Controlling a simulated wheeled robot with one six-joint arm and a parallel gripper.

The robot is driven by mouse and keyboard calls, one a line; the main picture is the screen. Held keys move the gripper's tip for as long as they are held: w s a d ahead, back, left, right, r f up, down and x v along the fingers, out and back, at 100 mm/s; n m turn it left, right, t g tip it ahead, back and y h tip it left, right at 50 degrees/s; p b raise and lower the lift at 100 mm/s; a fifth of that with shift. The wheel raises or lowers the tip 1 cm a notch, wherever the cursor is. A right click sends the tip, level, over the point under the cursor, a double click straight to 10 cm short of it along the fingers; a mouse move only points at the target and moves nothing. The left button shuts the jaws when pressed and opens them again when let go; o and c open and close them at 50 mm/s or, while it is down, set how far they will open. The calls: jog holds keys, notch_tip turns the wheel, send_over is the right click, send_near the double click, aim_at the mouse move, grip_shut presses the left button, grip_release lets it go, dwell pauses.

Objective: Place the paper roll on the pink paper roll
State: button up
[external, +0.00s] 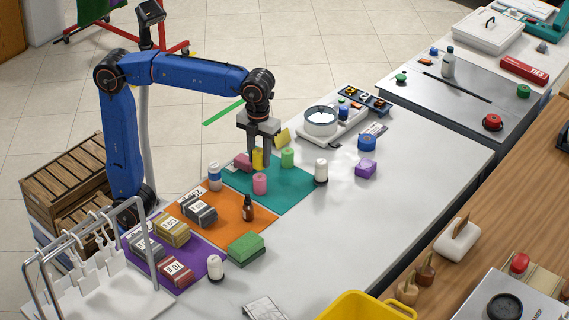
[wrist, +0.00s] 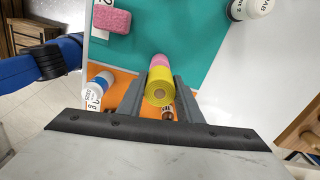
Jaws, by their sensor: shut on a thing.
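My gripper (external: 262,158) points down over the teal mat (external: 290,195) and is shut on a yellow paper roll (external: 257,160). In the wrist view the roll (wrist: 160,90) sits between the two fingers, its round end with the core facing the camera. The pink paper roll (external: 260,184) stands upright on the teal mat, just below the yellow roll in the external view. In the wrist view the pink roll (wrist: 158,61) is partly hidden by the yellow one. I cannot tell the exact gap or alignment between them.
A green roll (external: 287,157), a pink-red block (external: 243,162) and a white bottle (external: 320,172) stand close around the gripper. A blue-banded white bottle (external: 214,177) and a dark dropper bottle (external: 248,208) are nearer.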

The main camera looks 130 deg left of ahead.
aim_at(259, 166)
jog(key=shift+f, duration=1.95)
jog(key=shift+f, duration=0.1)
jog(key=o, duration=1)
jog(key=shift+o, duration=0.2)
notch_tip(259, 166, up, 12)
jog(key=shift+r, duration=0.15)
